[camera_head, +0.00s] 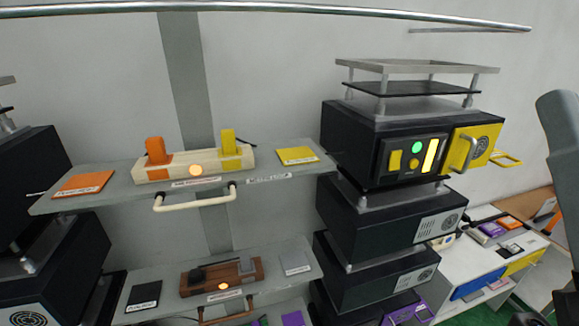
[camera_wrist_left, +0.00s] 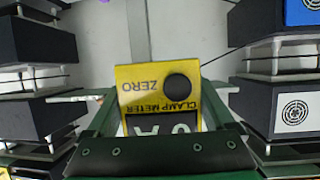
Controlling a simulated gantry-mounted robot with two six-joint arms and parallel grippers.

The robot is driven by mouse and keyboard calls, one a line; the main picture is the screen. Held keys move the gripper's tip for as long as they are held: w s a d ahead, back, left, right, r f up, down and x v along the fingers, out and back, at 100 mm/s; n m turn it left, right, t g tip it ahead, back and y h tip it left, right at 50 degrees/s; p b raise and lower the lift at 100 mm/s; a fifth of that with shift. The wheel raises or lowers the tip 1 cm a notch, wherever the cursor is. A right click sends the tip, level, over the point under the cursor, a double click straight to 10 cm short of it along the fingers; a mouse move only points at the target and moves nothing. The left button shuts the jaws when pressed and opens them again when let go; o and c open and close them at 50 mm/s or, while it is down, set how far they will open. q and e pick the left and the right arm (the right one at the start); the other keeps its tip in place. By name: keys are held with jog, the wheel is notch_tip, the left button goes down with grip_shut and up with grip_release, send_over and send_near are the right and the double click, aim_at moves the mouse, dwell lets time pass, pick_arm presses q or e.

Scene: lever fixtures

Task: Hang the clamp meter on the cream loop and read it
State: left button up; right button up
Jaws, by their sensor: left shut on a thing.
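The yellow clamp meter (camera_wrist_left: 158,88) shows in the left wrist view, with upside-down "ZERO" and "CLAMP METER" lettering and a dark round knob. Its display is only partly visible, with what looks like "0 A"; the gripper's dark edge cuts off the rest. My left gripper (camera_wrist_left: 160,122) is shut on the meter, with green fingers at either side. Neither the meter nor a gripper shows in the head view. The cream loop (camera_head: 195,203) hangs under the front edge of the upper shelf, empty. My right gripper is out of view.
The upper shelf (camera_head: 110,200) carries a cream block (camera_head: 190,172) with an orange and a yellow lever. A brown lever block (camera_head: 222,276) sits on the lower shelf. Stacked black boxes (camera_head: 390,215) stand right of the shelves. A yellow loop (camera_head: 508,159) juts out from the top box.

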pick_arm(q)
jog(key=s+d+m+h, duration=0.2)
jog(key=s+d, duration=0.2)
jog(key=s, duration=0.5)
jog(key=shift+m+t+h, duration=0.3)
jog(key=shift+h, duration=0.2)
jog(key=r, duration=0.1)
jog(key=w+r, duration=0.1)
jog(key=r, duration=0.1)
jog(key=d+r, duration=0.1)
jog(key=r, duration=0.1)
jog(key=shift+w+r, duration=0.2)
jog(key=shift+r, duration=0.05)
jog(key=shift+w+a, duration=0.1)
